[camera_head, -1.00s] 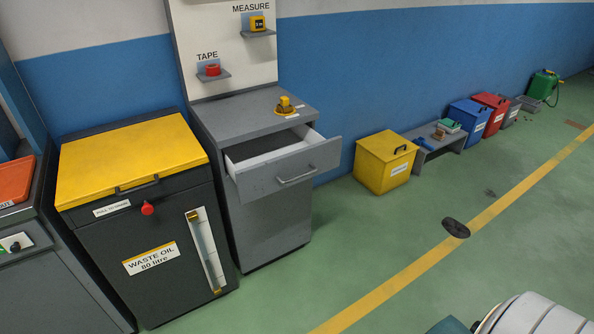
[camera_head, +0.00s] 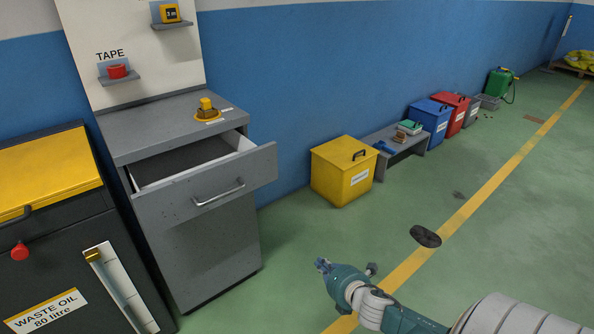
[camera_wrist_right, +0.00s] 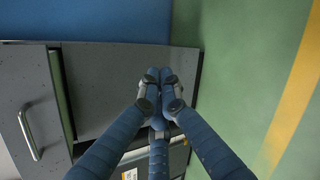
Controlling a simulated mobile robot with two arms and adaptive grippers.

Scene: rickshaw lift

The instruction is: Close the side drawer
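The grey side drawer (camera_head: 218,187) is pulled partly out of the top of the grey cabinet (camera_head: 205,250). Its front panel has a bar handle (camera_head: 219,193), and its white-edged inside shows. In the right wrist view the handle (camera_wrist_right: 30,136) is at the left, with grey cabinet panels beside it. My right gripper (camera_head: 322,264) is to the right of the drawer in the head view and apart from it. Its blue fingers (camera_wrist_right: 159,78) are drawn together in the wrist view, with nothing seen between them. My left gripper is out of view.
The waste oil bin (camera_head: 60,255) stands left of the cabinet. A yellow box (camera_head: 342,172) and a low grey bench (camera_head: 400,150) stand along the blue wall to the right. The green floor (camera_head: 480,270) in front of them is largely clear.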

